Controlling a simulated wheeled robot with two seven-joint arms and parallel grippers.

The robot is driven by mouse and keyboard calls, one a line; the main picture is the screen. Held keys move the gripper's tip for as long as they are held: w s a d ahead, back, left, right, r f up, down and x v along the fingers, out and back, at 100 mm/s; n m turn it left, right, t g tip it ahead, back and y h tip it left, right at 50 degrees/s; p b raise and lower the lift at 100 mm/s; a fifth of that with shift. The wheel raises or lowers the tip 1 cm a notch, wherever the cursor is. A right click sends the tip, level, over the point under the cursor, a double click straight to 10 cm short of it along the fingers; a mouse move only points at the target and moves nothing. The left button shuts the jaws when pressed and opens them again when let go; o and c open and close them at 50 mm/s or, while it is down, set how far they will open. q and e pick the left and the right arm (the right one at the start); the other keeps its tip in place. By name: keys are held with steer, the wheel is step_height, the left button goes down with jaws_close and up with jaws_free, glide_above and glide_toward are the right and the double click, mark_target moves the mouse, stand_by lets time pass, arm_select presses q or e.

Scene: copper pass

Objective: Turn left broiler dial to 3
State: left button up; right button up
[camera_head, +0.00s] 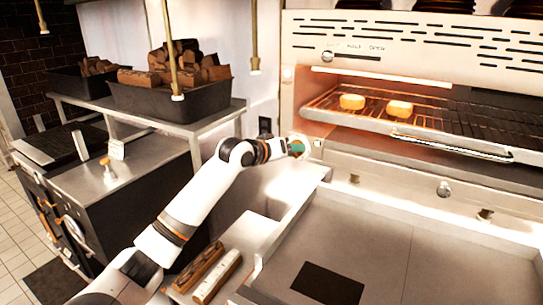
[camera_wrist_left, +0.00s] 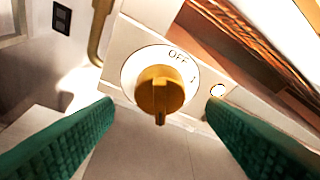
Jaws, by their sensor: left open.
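The left broiler dial is a brass knob (camera_wrist_left: 160,92) on a white round plate (camera_wrist_left: 128,75). It sits on the pale front panel left of the broiler opening. The plate shows OFF at its upper right and a 1 further right; other marks are hidden or unreadable. The knob's ridged grip points down in the picture. My left gripper (camera_head: 297,148) is at the lower left corner of the broiler (camera_head: 400,30). Its green fingers are open in the wrist view (camera_wrist_left: 160,112), spread to either side of the knob and apart from it. My right gripper is not in view.
Two toasted pieces lie on the broiler rack (camera_head: 430,119). A flat griddle (camera_head: 385,235) is below. Bins of firewood (camera_head: 185,100) stand on a shelf at left. Split logs (camera_head: 215,272) lie near my left arm.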

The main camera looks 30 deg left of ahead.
arm_select(q)
steer(key=b+v, duration=0.2)
steer(key=v, duration=0.7)
steer(key=shift+b, duration=0.4)
steer(key=shift+s+a, duration=0.1)
